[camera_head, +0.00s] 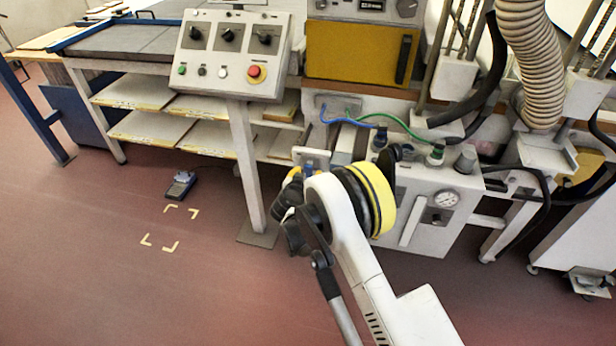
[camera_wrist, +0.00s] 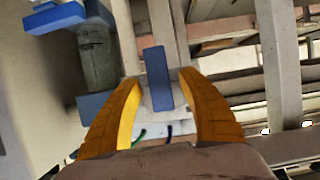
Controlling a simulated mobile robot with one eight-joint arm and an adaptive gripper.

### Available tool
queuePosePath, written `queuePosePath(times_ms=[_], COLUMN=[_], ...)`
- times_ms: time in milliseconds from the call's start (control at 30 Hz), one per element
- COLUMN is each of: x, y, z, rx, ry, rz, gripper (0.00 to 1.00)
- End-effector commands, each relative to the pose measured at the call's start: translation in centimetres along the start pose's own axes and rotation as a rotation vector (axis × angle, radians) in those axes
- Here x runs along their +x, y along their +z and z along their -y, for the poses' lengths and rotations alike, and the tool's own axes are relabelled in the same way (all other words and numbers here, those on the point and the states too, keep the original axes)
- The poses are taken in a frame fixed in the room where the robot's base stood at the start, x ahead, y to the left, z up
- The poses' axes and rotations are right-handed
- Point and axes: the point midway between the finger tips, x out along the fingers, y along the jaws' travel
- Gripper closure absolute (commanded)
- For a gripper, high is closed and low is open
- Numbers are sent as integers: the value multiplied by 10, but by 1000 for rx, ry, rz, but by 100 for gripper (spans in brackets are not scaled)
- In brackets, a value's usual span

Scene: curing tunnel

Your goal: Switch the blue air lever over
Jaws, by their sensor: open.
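The blue air lever (camera_wrist: 157,78) shows in the wrist view as a flat upright bar on a pale mount. In the picture it lies between the tips of my gripper's two yellow fingers (camera_wrist: 160,85). A gap shows on each side of it, so my gripper is open and not closed on it. How deep the lever reaches between the fingers I cannot tell. In the head view my gripper (camera_head: 297,180) is at the left side of the white machine cabinet (camera_head: 420,205), partly hidden by my wrist. A bit of blue shows beside it there.
A grey cylinder with blue ends (camera_wrist: 97,60) stands just left of the fingers in the wrist view. The control panel (camera_head: 232,55) on its post is left of my arm. Blue and green hoses run above the cabinet.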

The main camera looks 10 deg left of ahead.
Motion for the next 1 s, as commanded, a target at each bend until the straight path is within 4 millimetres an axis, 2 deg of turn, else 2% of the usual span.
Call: queuePosePath(times_ms=[300, 367, 400, 467, 800, 1000], x=[3, 3, 3, 3, 3, 3], y=[-1, -1, -1, -1, -1, -1], z=[0, 0, 0, 0, -1, -13], rx=[0, 0, 0, 0, -6, -54], ry=[0, 0, 0, 0, 2, 24], rz=[0, 0, 0, 0, 0, 1], gripper=[53, 70, 82, 100, 100, 100])
